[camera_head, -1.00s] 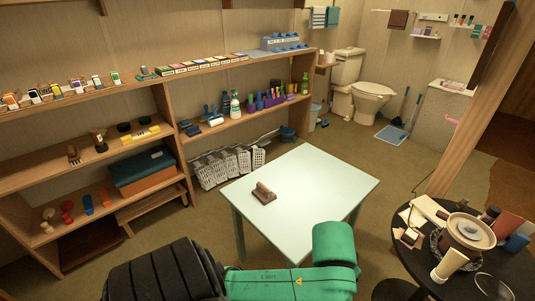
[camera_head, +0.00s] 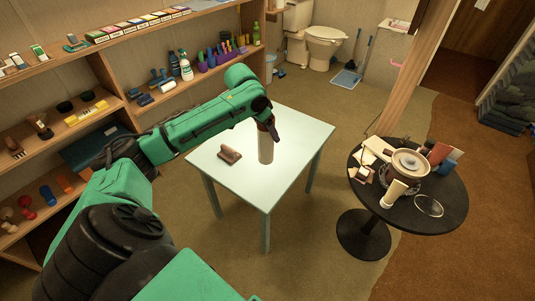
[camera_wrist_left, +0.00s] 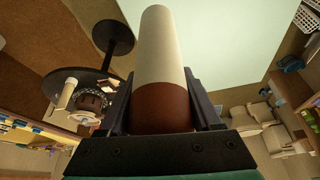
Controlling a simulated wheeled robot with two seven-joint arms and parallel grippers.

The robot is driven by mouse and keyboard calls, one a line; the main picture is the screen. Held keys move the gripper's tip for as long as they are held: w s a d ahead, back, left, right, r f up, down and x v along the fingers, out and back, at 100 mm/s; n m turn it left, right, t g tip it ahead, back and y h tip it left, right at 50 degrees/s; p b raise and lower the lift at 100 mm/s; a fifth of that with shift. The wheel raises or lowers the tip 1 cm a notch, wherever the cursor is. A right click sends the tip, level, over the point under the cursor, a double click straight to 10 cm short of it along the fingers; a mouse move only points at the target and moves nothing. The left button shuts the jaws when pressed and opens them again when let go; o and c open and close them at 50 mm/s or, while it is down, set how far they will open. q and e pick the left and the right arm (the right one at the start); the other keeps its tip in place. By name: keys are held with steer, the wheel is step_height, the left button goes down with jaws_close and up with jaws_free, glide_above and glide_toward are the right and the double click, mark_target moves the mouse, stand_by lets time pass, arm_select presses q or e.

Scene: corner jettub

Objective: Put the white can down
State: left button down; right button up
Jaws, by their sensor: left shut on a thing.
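The white can (camera_head: 265,148) is upright over the pale square table (camera_head: 300,140), gripped from above. My left gripper (camera_head: 269,128) is shut on its upper part. I cannot tell whether its base touches the tabletop. In the left wrist view the can (camera_wrist_left: 158,45) is a long cylinder, off-white at the far part and brown near the gripper. Both fingers of my left gripper (camera_wrist_left: 160,88) are at its sides, with the tabletop (camera_wrist_left: 225,35) beyond. My right gripper is not in view.
A brown block-like object (camera_head: 229,156) lies on the table left of the can. The right half of the tabletop is clear. A round dark table (camera_head: 440,215) with a pot (camera_head: 410,162) and other items stands to the right. Wooden shelves (camera_head: 110,100) line the left wall.

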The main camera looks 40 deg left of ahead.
mark_target(260, 143)
arm_select(q)
step_height(260, 143, down, 12)
steer(key=shift+r+b, duration=0.15)
steer(key=shift+b, duration=0.5)
steer(key=shift+c, duration=0.3)
jaws_free()
steer(key=shift+s+r, duration=0.1)
steer(key=shift+r, duration=0.05)
steer(key=p+v, duration=0.2)
steer(key=v, duration=1)
steer(key=shift+d, duration=0.1)
